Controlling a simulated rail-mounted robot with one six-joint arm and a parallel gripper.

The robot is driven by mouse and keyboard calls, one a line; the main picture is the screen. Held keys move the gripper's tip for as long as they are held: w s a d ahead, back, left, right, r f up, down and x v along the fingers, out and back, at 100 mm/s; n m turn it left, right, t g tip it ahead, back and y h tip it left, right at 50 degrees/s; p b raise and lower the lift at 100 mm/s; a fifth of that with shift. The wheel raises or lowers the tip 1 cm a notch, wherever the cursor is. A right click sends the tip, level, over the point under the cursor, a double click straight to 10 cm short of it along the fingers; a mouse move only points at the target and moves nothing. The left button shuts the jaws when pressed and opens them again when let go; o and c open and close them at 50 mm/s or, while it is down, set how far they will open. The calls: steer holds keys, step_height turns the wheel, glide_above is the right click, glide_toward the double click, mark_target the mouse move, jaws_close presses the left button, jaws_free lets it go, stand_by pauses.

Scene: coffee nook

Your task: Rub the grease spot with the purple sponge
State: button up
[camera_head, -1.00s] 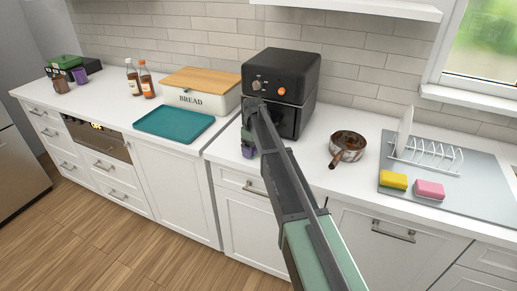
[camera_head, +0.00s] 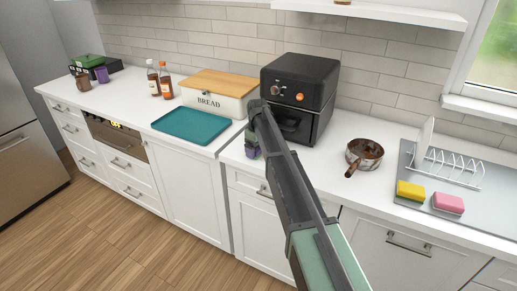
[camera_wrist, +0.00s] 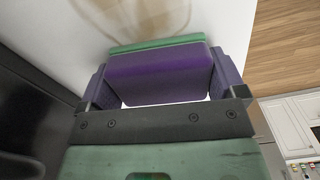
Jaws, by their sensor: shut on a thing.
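My gripper (camera_wrist: 161,95) is shut on the purple sponge (camera_wrist: 158,76), which fills the space between its two purple fingers in the wrist view. The sponge has a green layer (camera_wrist: 157,44) on its far side. A faint brownish stain, the grease spot (camera_wrist: 150,14), shows on the white counter just beyond the sponge. I cannot tell whether the sponge touches the counter. In the head view my gripper (camera_head: 252,149) is low over the counter's front part, before the black air fryer, and the grease spot cannot be made out there.
The air fryer (camera_head: 299,92) stands close behind my arm. A teal tray (camera_head: 192,125) and a bread box (camera_head: 215,98) are to the left. A pan (camera_head: 365,154), a yellow sponge (camera_head: 410,190), a pink sponge (camera_head: 448,203) and a dish rack (camera_head: 447,167) are to the right.

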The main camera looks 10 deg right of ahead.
steer(key=s+d, duration=0.2)
steer(key=shift+s+d+f, duration=0.15)
steer(key=shift+s+d, duration=0.05)
steer(key=shift+d, duration=0.15)
steer(key=shift+c, duration=0.7)
steer(key=shift+s+d, duration=0.55)
steer(key=shift+d, duration=0.3)
steer(key=shift+s+d, duration=0.55)
steer(key=shift+d, duration=0.25)
steer(key=shift+s+d, duration=1.1)
steer(key=shift+d, duration=0.2)
steer(key=shift+w+a, duration=1.15)
steer(key=shift+a, duration=0.3)
steer(key=shift+w+a, duration=1.15)
steer(key=shift+a, duration=0.25)
steer(key=shift+w+a, duration=1.15)
steer(key=shift+a, duration=0.3)
step_height(320, 180, up, 6)
steer(key=p, duration=0.6)
steer(key=shift+d, duration=0.1)
